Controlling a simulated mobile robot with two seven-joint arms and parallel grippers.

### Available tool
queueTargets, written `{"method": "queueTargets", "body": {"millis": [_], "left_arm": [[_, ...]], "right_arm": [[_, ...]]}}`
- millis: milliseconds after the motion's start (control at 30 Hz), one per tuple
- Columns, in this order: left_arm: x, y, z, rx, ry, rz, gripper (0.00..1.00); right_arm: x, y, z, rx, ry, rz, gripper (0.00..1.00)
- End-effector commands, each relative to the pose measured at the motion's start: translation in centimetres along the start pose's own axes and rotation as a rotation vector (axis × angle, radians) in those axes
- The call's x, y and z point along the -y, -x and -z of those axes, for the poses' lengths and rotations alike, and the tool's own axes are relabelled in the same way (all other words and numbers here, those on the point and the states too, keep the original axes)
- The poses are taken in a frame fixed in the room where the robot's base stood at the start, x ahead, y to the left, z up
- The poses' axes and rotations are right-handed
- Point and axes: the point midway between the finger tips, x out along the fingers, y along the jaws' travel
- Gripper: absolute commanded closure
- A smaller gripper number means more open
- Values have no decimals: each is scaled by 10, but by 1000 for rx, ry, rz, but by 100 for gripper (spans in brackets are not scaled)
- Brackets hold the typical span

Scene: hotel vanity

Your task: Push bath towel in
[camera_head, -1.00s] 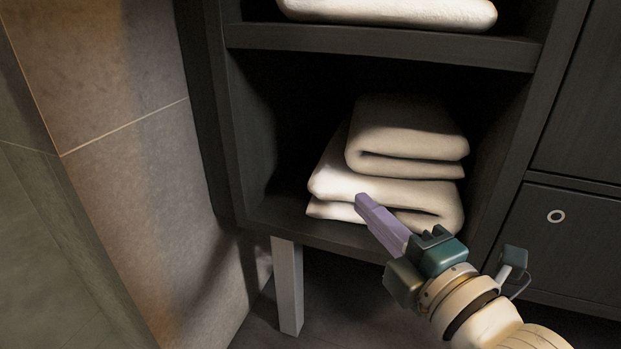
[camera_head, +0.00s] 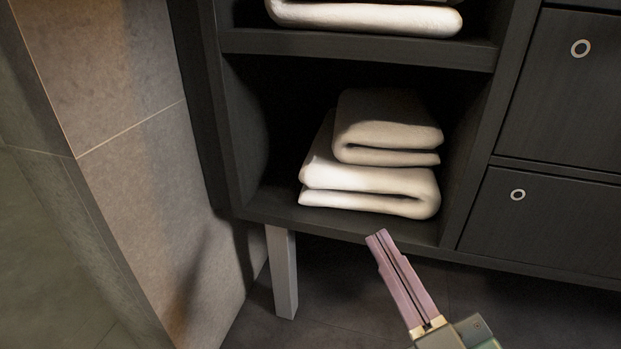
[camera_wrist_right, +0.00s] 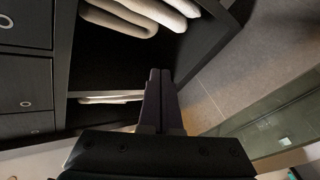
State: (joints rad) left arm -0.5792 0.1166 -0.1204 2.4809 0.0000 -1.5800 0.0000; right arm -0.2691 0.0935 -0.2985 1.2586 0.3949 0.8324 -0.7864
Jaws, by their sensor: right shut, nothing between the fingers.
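Two folded white towels sit stacked in the lower open shelf of the dark cabinet. The larger bottom towel (camera_head: 340,182) lies on the shelf floor with its fold close to the front edge. A smaller folded towel (camera_head: 385,130) rests on top of it, further back. Folded towels also show at the top of the right wrist view (camera_wrist_right: 130,22). My right gripper (camera_head: 378,238) is shut and empty, just in front of and below the shelf's front edge, apart from the towels. My left gripper is in neither view.
Another white towel (camera_head: 365,17) lies on the upper shelf board (camera_head: 350,48). Drawers with ring pulls (camera_head: 518,195) stand to the right. A pale cabinet leg (camera_head: 283,275) stands below the shelf, and a tiled wall (camera_head: 130,130) is at the left.

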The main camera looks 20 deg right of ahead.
Motion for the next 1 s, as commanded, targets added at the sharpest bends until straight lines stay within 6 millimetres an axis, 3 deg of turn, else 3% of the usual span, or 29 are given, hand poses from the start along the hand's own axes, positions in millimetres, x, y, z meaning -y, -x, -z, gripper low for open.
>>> {"method": "queueTargets", "body": {"millis": [33, 100, 200, 300, 400, 500, 667, 1000], "left_arm": [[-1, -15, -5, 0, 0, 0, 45], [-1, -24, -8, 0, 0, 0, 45], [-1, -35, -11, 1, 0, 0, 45], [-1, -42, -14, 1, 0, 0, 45], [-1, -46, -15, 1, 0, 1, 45], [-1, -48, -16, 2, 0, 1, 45], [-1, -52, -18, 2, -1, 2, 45], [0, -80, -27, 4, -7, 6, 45]], "right_arm": [[8, 1, -5, -2, -279, -66, 100], [10, 2, -7, -8, -672, -163, 100], [17, 8, -17, -27, -1169, -300, 100], [25, 15, -28, -54, -1547, -424, 100], [32, 21, -36, -79, -1791, -516, 100], [36, 25, -41, -95, -1913, -568, 100], [33, 16, -46, -105, -1950, -582, 100], [12, -44, -72, -106, -1946, -577, 100]]}}
